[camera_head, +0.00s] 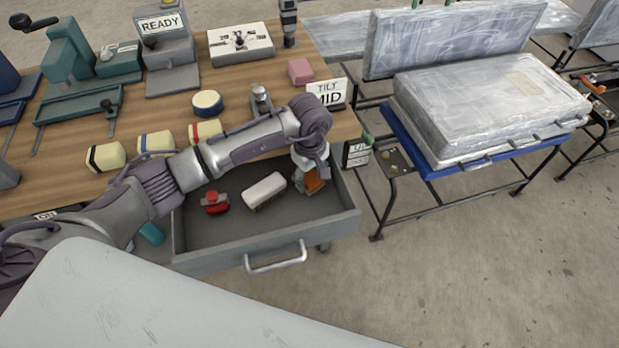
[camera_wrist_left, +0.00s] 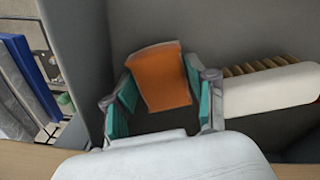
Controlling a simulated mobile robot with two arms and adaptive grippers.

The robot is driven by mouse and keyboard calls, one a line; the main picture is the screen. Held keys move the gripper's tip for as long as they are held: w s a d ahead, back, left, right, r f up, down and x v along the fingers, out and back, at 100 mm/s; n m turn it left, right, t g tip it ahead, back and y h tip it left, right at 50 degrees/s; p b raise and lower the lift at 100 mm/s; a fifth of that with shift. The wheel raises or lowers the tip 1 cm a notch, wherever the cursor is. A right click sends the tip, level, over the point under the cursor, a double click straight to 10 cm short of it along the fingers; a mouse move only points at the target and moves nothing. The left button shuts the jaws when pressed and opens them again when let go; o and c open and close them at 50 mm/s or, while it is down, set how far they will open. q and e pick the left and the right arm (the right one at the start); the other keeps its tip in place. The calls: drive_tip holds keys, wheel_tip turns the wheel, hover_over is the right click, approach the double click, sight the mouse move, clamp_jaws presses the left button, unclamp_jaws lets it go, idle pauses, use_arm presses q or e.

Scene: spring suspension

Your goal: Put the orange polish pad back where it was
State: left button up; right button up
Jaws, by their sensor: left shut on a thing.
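The orange polish pad (camera_head: 314,181) is in the right part of the open grey drawer (camera_head: 215,262). In the left wrist view the orange pad (camera_wrist_left: 161,78) is between the two teal-padded fingers. My left gripper (camera_head: 308,178) reaches down into the drawer from above and is shut on the pad. The left gripper (camera_wrist_left: 163,100) also shows in the wrist view. Whether the pad touches the drawer floor I cannot tell. My right gripper is not in view.
A white-topped brush (camera_head: 265,190) lies in the drawer, just left of the pad. A red object (camera_head: 214,203) lies farther left. A blue-framed stand (camera_head: 430,170) is to the right.

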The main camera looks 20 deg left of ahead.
sight(310, 181)
use_arm(q)
drive_tip(key=o, duration=1)
drive_tip(key=shift+s+d+f+g, duration=0.1)
drive_tip(key=shift+s+f+g, duration=0.05)
drive_tip(key=shift+s+f, duration=0.4)
drive_tip(key=shift+s+d+f+g, duration=0.15)
drive_tip(key=shift+s+f, duration=0.15)
drive_tip(key=shift+f, duration=0.3)
drive_tip(key=shift+a+r, duration=0.1)
drive_tip(key=shift+r+p, duration=0.3)
drive_tip(key=shift+p, duration=0.2)
drive_tip(key=shift+w+r+p, duration=0.15)
drive_tip(key=shift+r+p, duration=0.35)
drive_tip(key=shift+p, duration=0.05)
drive_tip(key=r, duration=1.1)
drive_tip(key=shift+w+a+r+b, duration=0.1)
drive_tip(key=shift+w+r+b, duration=0.25)
drive_tip(key=shift+b, duration=0.05)
drive_tip(key=shift+s+f, duration=0.1)
